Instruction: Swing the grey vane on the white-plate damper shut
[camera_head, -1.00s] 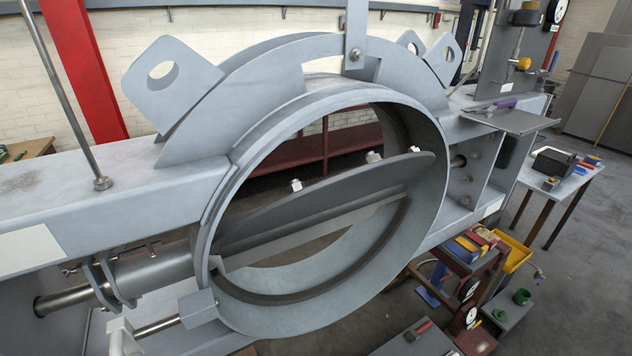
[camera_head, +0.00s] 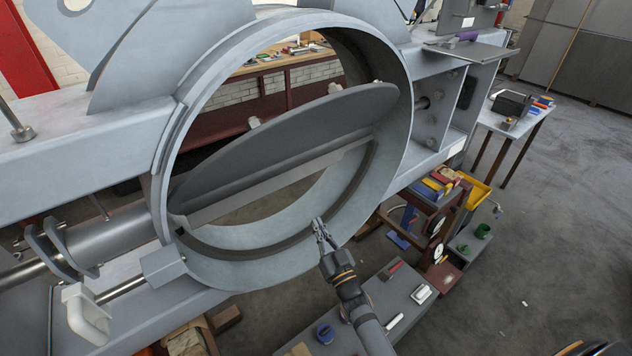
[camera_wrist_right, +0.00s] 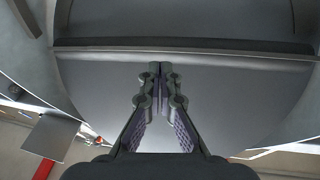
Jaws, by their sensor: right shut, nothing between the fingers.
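The damper is a large pale grey ring (camera_head: 391,160) fixed in a steel beam. Its grey vane (camera_head: 290,130) lies tilted inside, with clear gaps above and below it, so it stands open. A small white plate (camera_head: 457,150) is on the beam right of the ring. My right gripper (camera_head: 319,224) is shut and empty at the ring's lower front edge, below the vane. In the right wrist view its closed fingers (camera_wrist_right: 160,70) point towards a broad grey surface (camera_wrist_right: 235,85), probably the vane; contact cannot be told. My left gripper is not in view.
A white handle (camera_head: 85,315) on a rod sits left of the ring. Below right are a low grey table (camera_head: 400,300) with small tools and a cart with a yellow tray (camera_head: 475,190). A side table (camera_head: 510,120) stands at right. Open floor lies at the lower right.

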